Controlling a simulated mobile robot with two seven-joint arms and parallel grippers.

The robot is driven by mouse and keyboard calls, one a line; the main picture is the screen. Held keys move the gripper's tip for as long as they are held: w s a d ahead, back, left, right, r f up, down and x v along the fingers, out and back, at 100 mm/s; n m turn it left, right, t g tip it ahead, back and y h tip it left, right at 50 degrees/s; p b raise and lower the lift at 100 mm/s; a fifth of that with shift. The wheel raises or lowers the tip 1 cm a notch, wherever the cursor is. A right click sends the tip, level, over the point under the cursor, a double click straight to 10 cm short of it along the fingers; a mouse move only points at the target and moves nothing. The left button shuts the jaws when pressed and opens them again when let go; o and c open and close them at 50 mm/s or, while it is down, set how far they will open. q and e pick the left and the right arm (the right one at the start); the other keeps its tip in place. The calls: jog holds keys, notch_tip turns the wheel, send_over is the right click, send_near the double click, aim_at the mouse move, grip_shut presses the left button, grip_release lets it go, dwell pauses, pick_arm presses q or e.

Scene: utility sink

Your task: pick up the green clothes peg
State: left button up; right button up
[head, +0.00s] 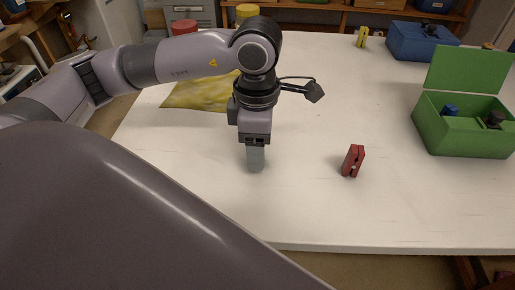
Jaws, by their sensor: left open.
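I see no green clothes peg in the head view. A dark red clothes peg (353,161) stands on the white table (300,215), right of my left gripper. A yellow peg-like object (362,37) stands near the table's far edge. My left gripper (255,165) points down over the middle of the table, with its fingers close to the surface. Its fingers overlap from this angle, and no object shows between them. What lies right behind the gripper is hidden. My right gripper is out of the picture.
A green box (455,138) with its lid raised stands at the right, holding blue and dark items. A blue box (420,42) is at the back right. A yellow patterned cloth (200,93) lies behind my left arm, near red (184,27) and yellow containers (247,12). The table's front middle is clear.

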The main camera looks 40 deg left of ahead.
pick_arm(q)
jog(key=shift+f, duration=0.15)
jog(key=c, duration=1)
